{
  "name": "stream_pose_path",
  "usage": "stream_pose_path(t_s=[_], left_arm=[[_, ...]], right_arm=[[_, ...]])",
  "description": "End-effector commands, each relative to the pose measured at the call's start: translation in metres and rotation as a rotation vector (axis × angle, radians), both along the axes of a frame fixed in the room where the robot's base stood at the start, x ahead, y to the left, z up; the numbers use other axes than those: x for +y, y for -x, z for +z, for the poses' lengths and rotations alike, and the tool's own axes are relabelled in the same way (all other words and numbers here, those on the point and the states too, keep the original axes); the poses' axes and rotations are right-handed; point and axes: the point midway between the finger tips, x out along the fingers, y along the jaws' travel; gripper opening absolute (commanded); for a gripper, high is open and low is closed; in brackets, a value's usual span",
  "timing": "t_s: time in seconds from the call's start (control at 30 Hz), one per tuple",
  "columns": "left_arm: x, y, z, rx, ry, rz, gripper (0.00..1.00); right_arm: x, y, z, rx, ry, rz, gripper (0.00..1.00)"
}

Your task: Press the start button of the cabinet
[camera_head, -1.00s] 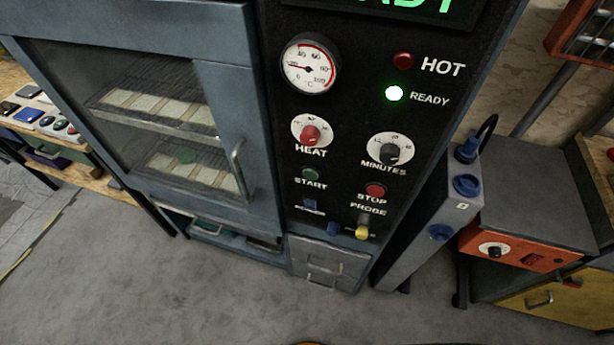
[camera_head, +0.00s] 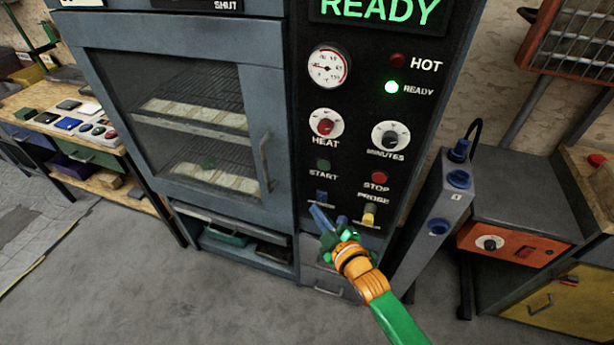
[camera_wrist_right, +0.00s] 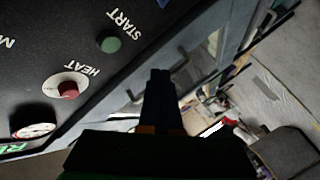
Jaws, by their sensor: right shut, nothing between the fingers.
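The cabinet (camera_head: 184,38) is blue-grey with a glazed door and a black control panel on its right. The green start button (camera_head: 323,165) is on the panel under the red heat knob (camera_head: 325,127), left of the red stop button (camera_head: 379,178). My right gripper (camera_head: 318,214) is shut and empty, below the start button and apart from it in the head view. In the right wrist view the start button (camera_wrist_right: 109,41) lies up and left of my shut fingers (camera_wrist_right: 160,75). My left gripper is not in view.
The minutes knob (camera_head: 390,137) and yellow probe plug (camera_head: 369,214) are on the same panel. The green ready lamp (camera_head: 392,87) is lit and the display (camera_head: 380,10) reads READY. A grey upright unit (camera_head: 440,205) stands close on the right. A bench (camera_head: 60,130) is at left.

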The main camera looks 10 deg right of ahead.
Motion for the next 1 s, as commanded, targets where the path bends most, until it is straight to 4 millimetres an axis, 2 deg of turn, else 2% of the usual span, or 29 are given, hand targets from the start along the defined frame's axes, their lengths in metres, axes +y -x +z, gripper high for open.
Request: stream_pose_path(t_s=[0.03,0.1,0.23,0.63,1.0], left_arm=[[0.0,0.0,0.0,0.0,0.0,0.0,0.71],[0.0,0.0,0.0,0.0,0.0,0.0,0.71],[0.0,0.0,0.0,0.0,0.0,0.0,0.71],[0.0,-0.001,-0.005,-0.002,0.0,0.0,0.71],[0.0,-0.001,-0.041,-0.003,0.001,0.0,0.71]], right_arm=[[0.001,-0.003,0.013,-0.036,0.01,0.005,0.0],[0.003,-0.006,0.025,-0.073,0.023,0.012,0.0],[0.004,-0.008,0.036,-0.103,0.035,0.017,0.0],[0.001,-0.013,0.034,-0.103,0.036,0.018,0.0],[-0.029,-0.056,0.031,-0.106,0.037,0.017,0.0]])
